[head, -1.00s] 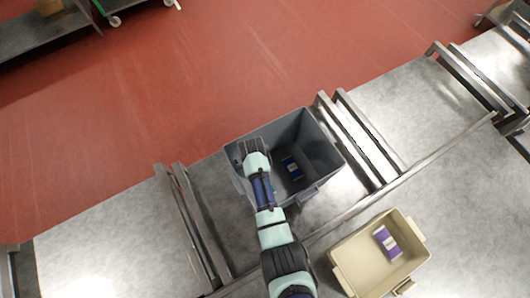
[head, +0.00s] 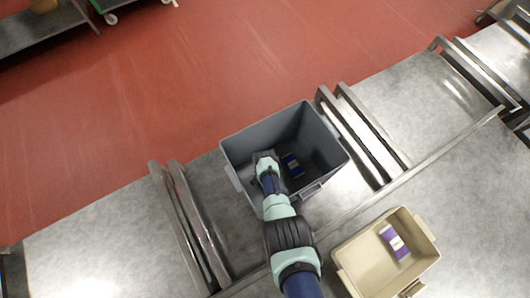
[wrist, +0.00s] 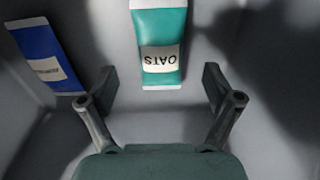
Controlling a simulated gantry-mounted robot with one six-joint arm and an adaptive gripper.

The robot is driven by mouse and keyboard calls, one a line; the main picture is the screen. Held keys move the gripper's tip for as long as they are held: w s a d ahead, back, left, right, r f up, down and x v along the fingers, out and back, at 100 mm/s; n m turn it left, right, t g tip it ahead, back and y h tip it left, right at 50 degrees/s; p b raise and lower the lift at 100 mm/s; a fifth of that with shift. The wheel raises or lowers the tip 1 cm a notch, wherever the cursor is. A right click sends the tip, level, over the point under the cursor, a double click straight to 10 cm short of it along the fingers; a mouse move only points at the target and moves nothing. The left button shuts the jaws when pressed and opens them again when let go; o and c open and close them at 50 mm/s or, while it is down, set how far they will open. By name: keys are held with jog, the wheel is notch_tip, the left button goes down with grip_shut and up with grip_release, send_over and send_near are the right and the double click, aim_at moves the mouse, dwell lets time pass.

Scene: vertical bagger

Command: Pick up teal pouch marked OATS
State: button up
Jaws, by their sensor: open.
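The teal pouch marked OATS (wrist: 161,28) lies on the floor of the grey bin (head: 240,142), with its label upside down in the wrist view. In the head view my arm hides the pouch. My gripper (wrist: 158,88) is open and empty. Its two fingers stand left and right of the pouch's near end in the wrist view, with the pouch just beyond the fingertips. In the head view my gripper (head: 266,160) is inside the bin.
A blue pouch (head: 293,165) lies in the same bin; in the wrist view it is left of the teal one. A beige bin (head: 345,274) with a purple pouch (head: 394,242) stands at lower right. The bin walls surround my gripper. Metal rails (head: 362,130) cross the counter to the right.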

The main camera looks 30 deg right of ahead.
notch_tip(320, 180, down, 4)
jog(key=b, duration=0.2)
jog(key=shift+f+b, duration=0.15)
jog(key=shift+b, duration=0.25)
jog(key=c, duration=1.3)
notch_tip(320, 180, up, 20)
jog(key=p, duration=1.3)
jog(key=shift+c, duration=0.2)
